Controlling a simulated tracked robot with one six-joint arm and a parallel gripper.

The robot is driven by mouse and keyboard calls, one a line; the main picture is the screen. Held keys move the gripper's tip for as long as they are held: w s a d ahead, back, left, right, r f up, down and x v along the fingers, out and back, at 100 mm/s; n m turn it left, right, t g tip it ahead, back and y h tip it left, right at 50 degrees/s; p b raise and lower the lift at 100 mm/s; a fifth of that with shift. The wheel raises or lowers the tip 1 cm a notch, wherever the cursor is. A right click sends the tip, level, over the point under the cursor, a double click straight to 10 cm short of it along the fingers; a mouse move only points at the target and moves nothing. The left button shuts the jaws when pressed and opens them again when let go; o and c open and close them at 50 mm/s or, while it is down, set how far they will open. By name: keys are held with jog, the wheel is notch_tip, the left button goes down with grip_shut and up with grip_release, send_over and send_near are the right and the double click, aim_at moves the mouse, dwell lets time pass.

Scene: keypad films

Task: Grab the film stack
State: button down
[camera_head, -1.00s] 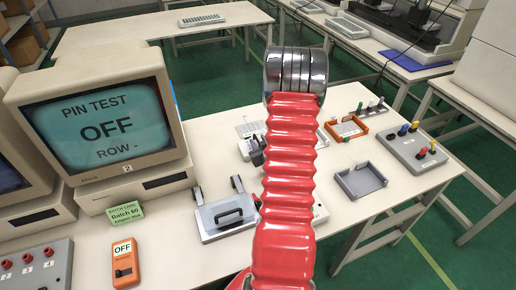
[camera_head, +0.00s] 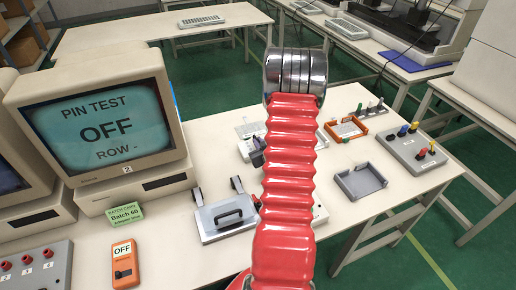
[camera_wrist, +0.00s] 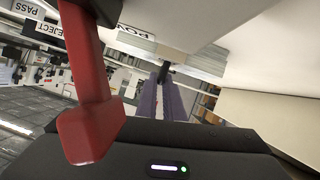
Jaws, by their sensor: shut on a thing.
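My gripper's two purple fingers (camera_wrist: 168,98) show in the wrist view, drawn close together at a small dark tab. The tab meets the edge of a thin, layered grey stack (camera_wrist: 190,62), which looks like the film stack. The fingers are shut on it. In the head view my gripper (camera_head: 257,158) shows only as a small purple part at the left of my red arm sleeve, over the bench.
A monitor (camera_head: 100,125) reads PIN TEST OFF. An orange switch box (camera_head: 125,263) reads OFF. Right of my arm are a grey tray (camera_head: 361,181), an orange tray (camera_head: 346,129) and a knob panel (camera_head: 412,152).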

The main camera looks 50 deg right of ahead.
notch_tip(320, 180, up, 18)
dwell(1.0)
jog(key=shift+s, duration=0.1)
dwell(0.5)
